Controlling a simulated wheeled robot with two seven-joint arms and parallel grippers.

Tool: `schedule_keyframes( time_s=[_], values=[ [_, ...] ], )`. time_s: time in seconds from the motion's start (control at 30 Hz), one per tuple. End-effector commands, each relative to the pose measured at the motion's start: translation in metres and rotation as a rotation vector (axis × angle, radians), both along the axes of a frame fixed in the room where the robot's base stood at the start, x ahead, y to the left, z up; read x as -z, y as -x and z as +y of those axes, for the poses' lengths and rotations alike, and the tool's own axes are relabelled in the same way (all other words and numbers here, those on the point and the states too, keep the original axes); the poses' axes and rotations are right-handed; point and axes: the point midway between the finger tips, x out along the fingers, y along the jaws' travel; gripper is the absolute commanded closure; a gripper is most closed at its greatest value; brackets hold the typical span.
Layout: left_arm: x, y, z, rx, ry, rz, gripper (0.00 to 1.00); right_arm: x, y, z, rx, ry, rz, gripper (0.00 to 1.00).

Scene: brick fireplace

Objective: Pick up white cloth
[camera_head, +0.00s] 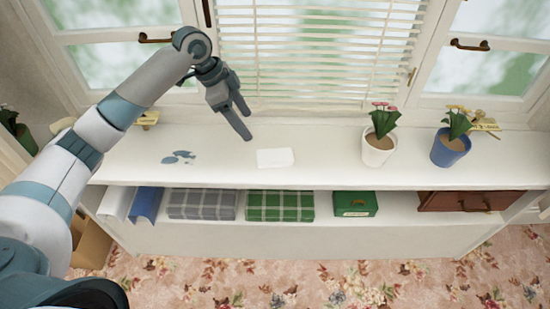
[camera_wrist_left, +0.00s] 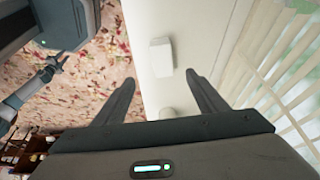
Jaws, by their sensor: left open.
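A white cloth (camera_head: 275,158), a small pale folded rectangle, lies flat on the white shelf top (camera_head: 330,150) below the blinds. My left gripper (camera_head: 246,125) is open and empty, above the shelf, just left of and behind the cloth, apart from it. In the left wrist view a white block shape, which looks like the cloth (camera_wrist_left: 161,53), lies beyond the fingertips of the left gripper (camera_wrist_left: 160,79). My right gripper (camera_wrist_left: 55,65) appears small at the upper left of the wrist view; its jaws are unclear.
A white flowerpot (camera_head: 376,152) and a blue flowerpot (camera_head: 450,150) stand right of the cloth. Grey-blue smudges (camera_head: 179,157) mark the shelf at left. Folded plaid cloths (camera_head: 280,205) and a green box (camera_head: 355,204) sit on the lower shelf. Window blinds (camera_head: 320,50) rise behind.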

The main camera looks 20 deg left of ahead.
Motion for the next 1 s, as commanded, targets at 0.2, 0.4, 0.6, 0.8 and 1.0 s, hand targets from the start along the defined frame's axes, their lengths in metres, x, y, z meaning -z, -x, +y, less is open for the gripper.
schedule_keyframes(
  time_s=[0.2,0.4,0.6,0.8,1.0],
  values=[
    [0.002,0.0,-0.001,0.0,0.0,0.0,0.34,-0.001,0.0,-0.002,0.0,0.002,0.001,0.69],
    [0.016,-0.002,-0.007,0.0,0.001,0.002,0.34,-0.007,0.001,-0.004,-0.001,0.004,0.001,0.69],
    [0.046,-0.007,-0.02,-0.001,0.0,0.004,0.34,-0.017,0.001,-0.005,0.0,0.005,0.001,0.69],
    [0.08,-0.012,-0.033,-0.001,0.001,0.003,0.34,-0.028,0.001,-0.005,0.0,0.004,0.001,0.69],
    [0.105,-0.017,-0.042,0.0,0.0,0.002,0.34,-0.035,0.001,-0.005,0.0,0.004,0.001,0.69]
  ],
)
